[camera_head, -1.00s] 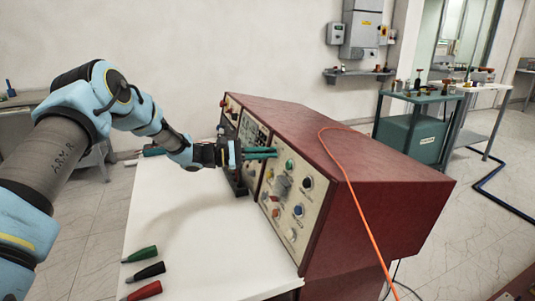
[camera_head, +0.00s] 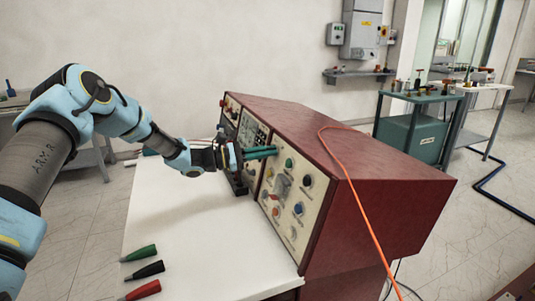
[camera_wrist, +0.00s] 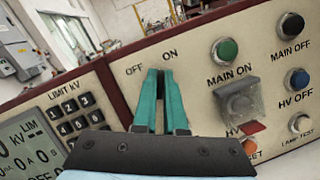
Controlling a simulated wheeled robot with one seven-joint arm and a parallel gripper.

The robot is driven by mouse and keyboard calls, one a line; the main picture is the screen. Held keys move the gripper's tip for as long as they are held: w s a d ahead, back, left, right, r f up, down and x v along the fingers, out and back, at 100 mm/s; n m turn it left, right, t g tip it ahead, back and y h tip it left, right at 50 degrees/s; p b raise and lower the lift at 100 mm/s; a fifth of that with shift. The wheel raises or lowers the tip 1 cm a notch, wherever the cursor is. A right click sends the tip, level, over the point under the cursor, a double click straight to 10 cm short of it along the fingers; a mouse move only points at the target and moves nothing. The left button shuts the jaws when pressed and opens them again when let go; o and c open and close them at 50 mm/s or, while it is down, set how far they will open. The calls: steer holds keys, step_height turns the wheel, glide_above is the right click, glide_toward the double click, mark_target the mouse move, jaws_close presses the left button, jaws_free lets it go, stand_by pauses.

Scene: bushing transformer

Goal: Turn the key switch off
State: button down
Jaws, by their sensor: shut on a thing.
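The key switch sits on the cream front panel (camera_wrist: 190,62) of the red console, under the printed OFF and ON labels in the wrist view. My gripper (camera_wrist: 160,72) reaches this spot with its two teal fingers close together, shut on the key. The fingertips hide the key, so its angle cannot be read directly. In the wrist view the panel appears tilted, and the fingertips lie just below and between the two labels. In the head view my gripper (camera_head: 276,151) meets the panel near its upper middle edge.
A green button (camera_wrist: 225,50), a blue button (camera_wrist: 297,79) and a clear-covered switch (camera_wrist: 238,102) lie right of the fingers. A keypad (camera_wrist: 76,122) and display lie left. An orange cable (camera_head: 352,190) drapes over the console (camera_head: 390,165). Green, black and red plugs (camera_head: 150,269) lie on the white table.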

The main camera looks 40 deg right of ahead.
steer(key=n+t+h, duration=0.1)
steer(key=n, duration=0.3)
steer(key=shift+n, duration=0.4)
steer(key=n+t+p, duration=0.1)
steer(key=n+t, duration=0.1)
steer(key=n, duration=0.2)
steer(key=shift+r+n+h+p, duration=0.1)
steer(key=shift+n+h+p, duration=0.2)
steer(key=shift+h+p, duration=0.1)
steer(key=n+t+p, duration=0.1)
steer(key=n, duration=0.2)
steer(key=n+t+p, duration=0.1)
steer(key=n+p, duration=0.1)
steer(key=n, duration=0.1)
steer(key=shift+t, duration=0.3)
steer(key=shift+n+t+p, duration=0.5)
steer(key=shift+n+p, duration=0.25)
steer(key=shift+n, duration=0.75)
steer(key=c, duration=1)
jaws_free()
steer(key=shift+a, duration=0.1)
